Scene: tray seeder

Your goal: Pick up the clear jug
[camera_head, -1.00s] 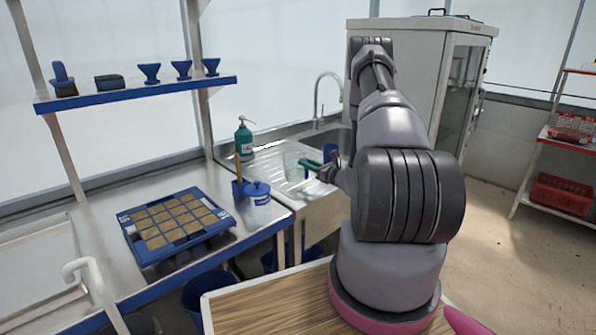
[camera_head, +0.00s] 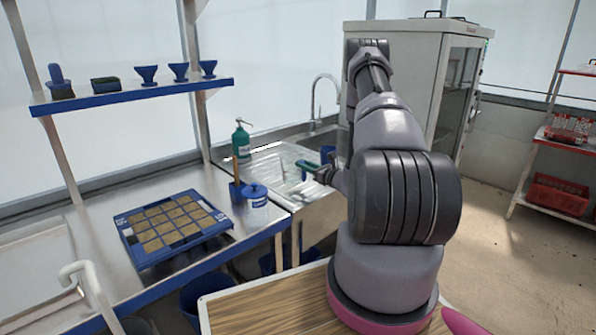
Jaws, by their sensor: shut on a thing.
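The clear jug (camera_head: 291,168) is at the drainboard of the sink, in the middle of the head view. It is small and see-through, with a green handle (camera_head: 307,164) on its right side. My gripper (camera_head: 318,171) is at the handle side of the jug and is shut on it. The fingertips are small and partly hidden by my arm. I cannot tell whether the jug's base touches the drainboard.
A green pump bottle (camera_head: 241,140) stands behind and left of the jug. The tap (camera_head: 316,100) rises behind. A tall cabinet (camera_head: 405,60) stands behind my arm.

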